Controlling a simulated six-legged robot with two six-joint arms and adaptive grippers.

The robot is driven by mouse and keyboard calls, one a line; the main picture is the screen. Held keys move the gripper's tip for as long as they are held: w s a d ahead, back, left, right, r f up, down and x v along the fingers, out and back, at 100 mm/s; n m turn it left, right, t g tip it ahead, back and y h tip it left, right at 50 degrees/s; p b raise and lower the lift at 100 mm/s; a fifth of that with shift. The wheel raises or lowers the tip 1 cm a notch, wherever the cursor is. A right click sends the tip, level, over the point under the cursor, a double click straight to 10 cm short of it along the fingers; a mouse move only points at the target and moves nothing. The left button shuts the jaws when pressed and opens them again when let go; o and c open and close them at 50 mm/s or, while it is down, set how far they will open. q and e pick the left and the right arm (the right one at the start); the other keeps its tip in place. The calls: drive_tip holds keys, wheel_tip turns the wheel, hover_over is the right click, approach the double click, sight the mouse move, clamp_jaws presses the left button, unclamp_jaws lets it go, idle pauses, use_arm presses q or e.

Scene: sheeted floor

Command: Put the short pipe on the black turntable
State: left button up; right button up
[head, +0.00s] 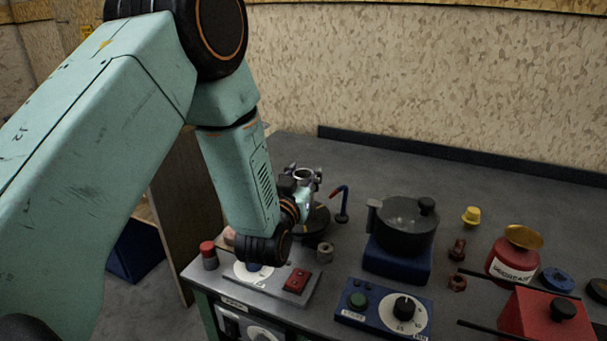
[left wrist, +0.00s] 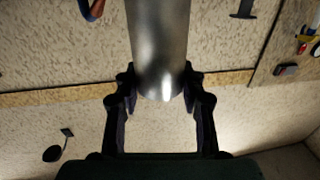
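The short pipe (left wrist: 158,45) is a shiny grey metal cylinder, seen between the fingers in the left wrist view. Its open upper end (head: 305,175) shows in the head view beside my left gripper (head: 300,187). My left gripper, also seen in the left wrist view (left wrist: 158,82), is closed around the pipe, one finger on each side. The black turntable (head: 322,218) is a dark round disc on the bench, partly hidden behind my left wrist. The pipe appears upright above it; I cannot tell whether its lower end touches. My right gripper is not in view.
A dark pot (head: 404,228) sits on a blue base (head: 398,262). In front are a panel with a red switch (head: 296,281) and a small metal nut (head: 325,252). The bench behind is clear.

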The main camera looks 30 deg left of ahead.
use_arm(q)
drive_tip(key=o, duration=0.4)
drive_tip(key=shift+w+a+f, duration=0.2)
drive_tip(key=shift+a, duration=0.05)
drive_tip(key=shift+o, duration=0.2)
drive_tip(key=shift+s+d+r, duration=0.1)
drive_tip(key=shift+d+r, duration=0.05)
drive_tip(key=shift+d, duration=0.05)
drive_tip(key=shift+a+r+p, duration=0.1)
drive_tip(key=shift+r+p, duration=0.2)
drive_tip(key=s+d, duration=0.2)
drive_tip(key=s, duration=0.9)
drive_tip(key=shift+s+d, duration=0.15)
drive_tip(key=shift+s, duration=0.25)
